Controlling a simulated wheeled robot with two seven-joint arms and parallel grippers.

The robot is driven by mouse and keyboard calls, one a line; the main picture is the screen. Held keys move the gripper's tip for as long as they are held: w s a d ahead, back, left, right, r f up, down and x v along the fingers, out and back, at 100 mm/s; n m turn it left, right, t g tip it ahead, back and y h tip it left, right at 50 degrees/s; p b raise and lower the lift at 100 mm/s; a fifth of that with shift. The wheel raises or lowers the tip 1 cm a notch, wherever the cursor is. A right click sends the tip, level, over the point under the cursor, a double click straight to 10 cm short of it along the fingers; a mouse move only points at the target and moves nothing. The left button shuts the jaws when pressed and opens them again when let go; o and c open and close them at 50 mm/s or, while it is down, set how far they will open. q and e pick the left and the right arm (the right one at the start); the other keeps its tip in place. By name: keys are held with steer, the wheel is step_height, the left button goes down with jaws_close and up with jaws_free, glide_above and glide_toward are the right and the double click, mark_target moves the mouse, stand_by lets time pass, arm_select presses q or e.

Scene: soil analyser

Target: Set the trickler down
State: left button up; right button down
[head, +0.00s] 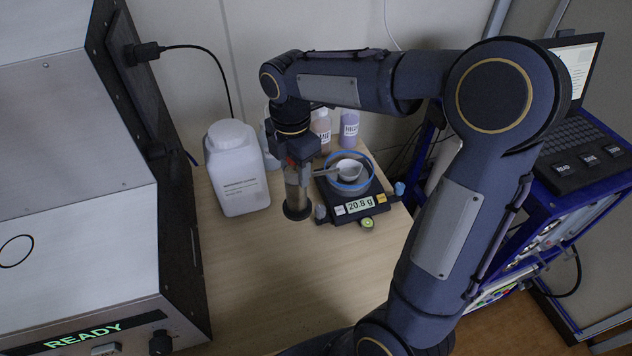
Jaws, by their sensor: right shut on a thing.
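The trickler (297,199) is a clear, brownish-filled cylinder with a dark round base and a thin spout pointing right. My right gripper (298,168) is shut on its upper part, and the trickler is upright. Its base is close over the wooden table, left of the scale; I cannot tell whether it touches the table. The scale (377,200) is black and reads 20.8 g. A white cup (349,171) sits on it inside a blue-rimmed ring. The spout tip is near the cup's left side. My left gripper is not in view.
A large white jar (236,172) stands left of the trickler. Several bottles, one reddish (321,128), stand behind the scale. A grey machine (80,190) showing READY fills the left. The table (260,275) is clear in front.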

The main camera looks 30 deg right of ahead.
steer(key=w+d+f+p, duration=0.3)
steer(key=w+d+f, duration=0.5)
steer(key=w+f, duration=0.2)
step_height(320, 180, down, 2)
steer(key=shift+w+d+f, duration=0.15)
steer(key=shift+w+f, duration=0.05)
steer(key=shift+f, duration=0.15)
steer(key=c, duration=0.7)
jaws_free()
steer(key=shift+s+f, duration=0.1)
